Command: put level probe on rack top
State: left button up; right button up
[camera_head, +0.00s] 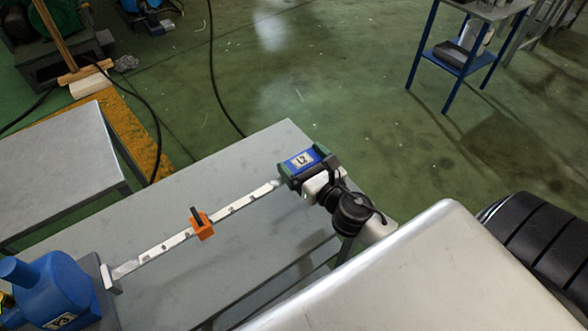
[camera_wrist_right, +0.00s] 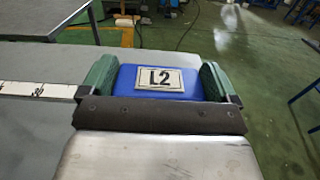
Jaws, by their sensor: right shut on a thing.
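A blue block with a white L2 label (camera_head: 301,160) is in my right gripper (camera_head: 307,165), between its green finger pads. The right wrist view shows the same block (camera_wrist_right: 127,82) between the two pads of the gripper (camera_wrist_right: 158,78). I take this block to be an end of the level probe. A flat pale marked bar (camera_head: 160,247) runs from beside it to the lower left and carries an orange slider (camera_head: 201,226). The grey top (camera_head: 262,243) lies below the bar. I cannot tell if the bar touches it. My left gripper is not in view.
A blue rounded unit with a label (camera_head: 52,290) stands at the bar's lower-left end. Another grey table (camera_head: 55,160) is at the left. A blue-legged stand (camera_head: 460,55) is at the back right. Dark cables lie on the open green floor.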

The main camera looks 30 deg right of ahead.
jog(key=shift+w+a+f, duration=0.15)
jog(key=shift+w+f, duration=0.15)
jog(key=shift+w, duration=0.2)
jog(key=shift+w+a+f, duration=0.15)
jog(key=shift+w+f, duration=0.1)
jog(key=shift+w, duration=0.2)
jog(key=shift+w+f, duration=0.15)
jog(key=shift+f, duration=0.1)
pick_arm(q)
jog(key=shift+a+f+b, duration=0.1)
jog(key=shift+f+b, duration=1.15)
pick_arm(e)
jog(key=shift+f, duration=1.8)
jog(key=shift+f, duration=0.15)
jog(key=o, duration=1)
jog(key=shift+c, duration=0.2)
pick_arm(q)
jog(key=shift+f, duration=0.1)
